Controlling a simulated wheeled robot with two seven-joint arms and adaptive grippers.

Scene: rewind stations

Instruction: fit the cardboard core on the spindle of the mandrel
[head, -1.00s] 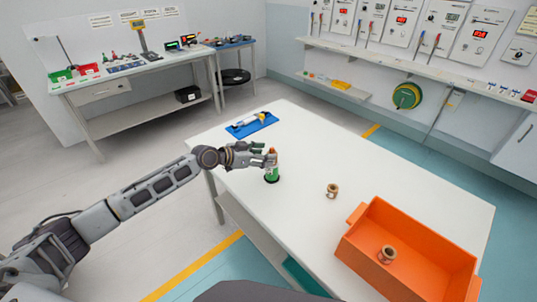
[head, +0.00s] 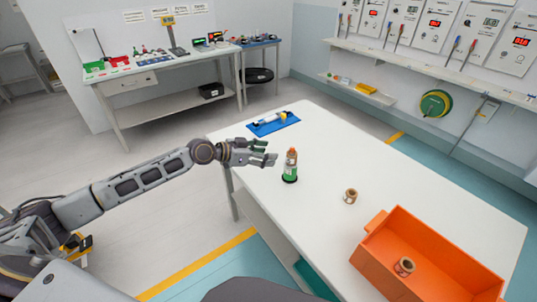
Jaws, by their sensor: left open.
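The mandrel (head: 290,174) stands upright on the white table, with a green body and a dark foot. A brown cardboard core (head: 291,157) shows at its upper part, with a small orange tip above; it looks to be around the spindle, but how far down it sits is too small to tell. My left gripper (head: 268,152) is open and empty, just left of the mandrel and apart from it. Another brown core (head: 350,196) stands on the table to the right, and one more (head: 404,266) is in the orange bin (head: 375,247). My right gripper is not in view.
A blue mat (head: 262,129) with a white and yellow tool lies at the table's far left. The orange bin fills the table's near right. The white table (head: 330,150) is clear behind the mandrel. A side bench (head: 150,66) stands farther back.

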